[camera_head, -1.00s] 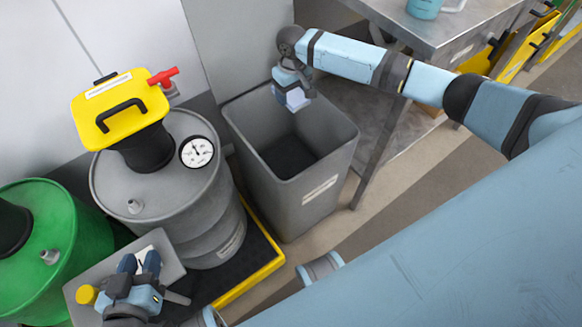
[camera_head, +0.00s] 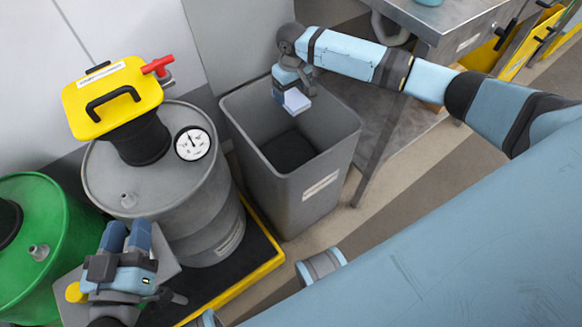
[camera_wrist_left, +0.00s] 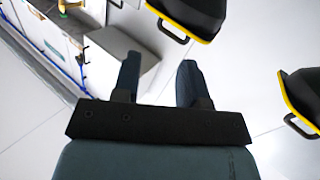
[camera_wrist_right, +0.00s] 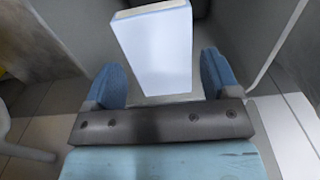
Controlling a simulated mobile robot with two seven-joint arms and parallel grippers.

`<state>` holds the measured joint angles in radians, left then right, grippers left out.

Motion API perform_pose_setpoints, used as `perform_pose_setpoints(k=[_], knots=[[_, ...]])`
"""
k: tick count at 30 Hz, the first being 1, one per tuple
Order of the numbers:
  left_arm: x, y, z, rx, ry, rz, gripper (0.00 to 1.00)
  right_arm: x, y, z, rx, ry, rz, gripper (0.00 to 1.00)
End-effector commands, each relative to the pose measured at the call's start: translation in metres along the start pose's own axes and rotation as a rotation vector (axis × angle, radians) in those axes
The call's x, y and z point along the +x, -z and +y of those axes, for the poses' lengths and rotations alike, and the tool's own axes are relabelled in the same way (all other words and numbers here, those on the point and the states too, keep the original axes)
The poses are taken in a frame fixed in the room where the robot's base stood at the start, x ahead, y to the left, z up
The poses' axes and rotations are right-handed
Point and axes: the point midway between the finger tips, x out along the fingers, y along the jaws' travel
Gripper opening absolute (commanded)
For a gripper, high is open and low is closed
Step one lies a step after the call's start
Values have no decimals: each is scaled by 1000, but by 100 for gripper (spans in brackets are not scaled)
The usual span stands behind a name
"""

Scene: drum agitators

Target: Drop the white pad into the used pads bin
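The bin's dark floor shows and looks empty. My left gripper (camera_head: 126,238) is at the lower left, its fingers apart and empty in the left wrist view (camera_wrist_left: 160,82).
A grey drum (camera_head: 205,215) with a yellow-topped agitator (camera_head: 112,98) and a gauge (camera_head: 192,143) stands left of the bin on a yellow-edged tray (camera_head: 235,288). A green drum (camera_head: 60,225) is far left. A metal table (camera_head: 450,22) stands right of the bin.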

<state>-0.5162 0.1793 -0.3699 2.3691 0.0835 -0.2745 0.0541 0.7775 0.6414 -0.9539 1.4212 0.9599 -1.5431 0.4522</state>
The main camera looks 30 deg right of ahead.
Motion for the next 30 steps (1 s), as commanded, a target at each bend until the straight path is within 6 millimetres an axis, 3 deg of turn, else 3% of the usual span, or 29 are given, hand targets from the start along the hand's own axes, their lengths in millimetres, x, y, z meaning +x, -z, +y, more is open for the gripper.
perform_pose_setpoints(k=[2,10,14,16,19,30], knots=[[0,0,0,0,0,0,39,0,0,0,0,0,0,98],[0,0,0,0,0,-2,39,-1,0,0,0,0,0,98],[0,2,0,5,4,-16,39,-12,0,0,0,1,2,98],[0,1,-2,12,11,-37,39,-24,0,0,-1,1,3,98],[-8,-24,-13,16,51,-139,39,-46,1,0,-1,0,4,98],[-30,-63,-32,37,119,-358,39,-122,0,0,0,0,2,98]])
